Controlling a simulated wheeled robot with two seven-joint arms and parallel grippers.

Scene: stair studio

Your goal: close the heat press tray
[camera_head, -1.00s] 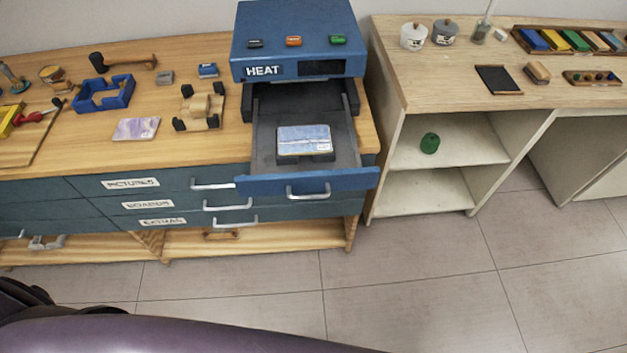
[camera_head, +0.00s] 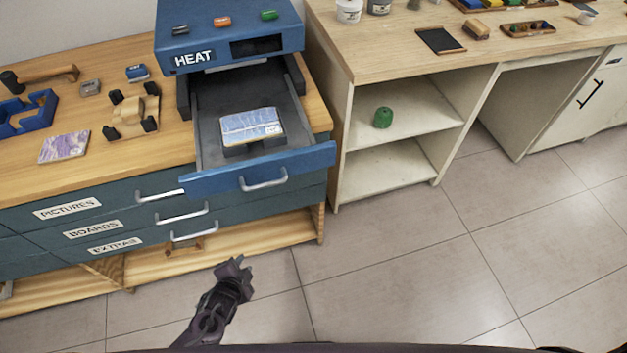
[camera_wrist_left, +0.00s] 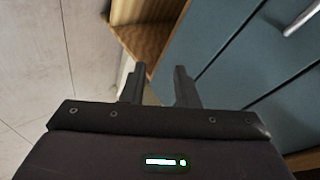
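The blue heat press (camera_head: 230,28) stands on the wooden bench, with HEAT on its front. Its tray (camera_head: 209,132) is pulled out toward me, with a blue front panel and a silver handle (camera_head: 264,180). A small picture-printed piece (camera_head: 251,126) lies on a dark block in the tray. My left gripper (camera_head: 238,265) is in front of and below the tray, over the floor, touching nothing. In the left wrist view its two fingers (camera_wrist_left: 160,88) stand apart with nothing between them. My right gripper is in neither view.
Drawers labelled PICTURES, BOARDS and EXTRAS (camera_head: 93,228) lie below the bench, with protruding handles (camera_head: 182,217). An open shelf unit (camera_head: 395,135) holding a green object (camera_head: 383,117) stands to the right. The tiled floor (camera_head: 400,270) in front is clear.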

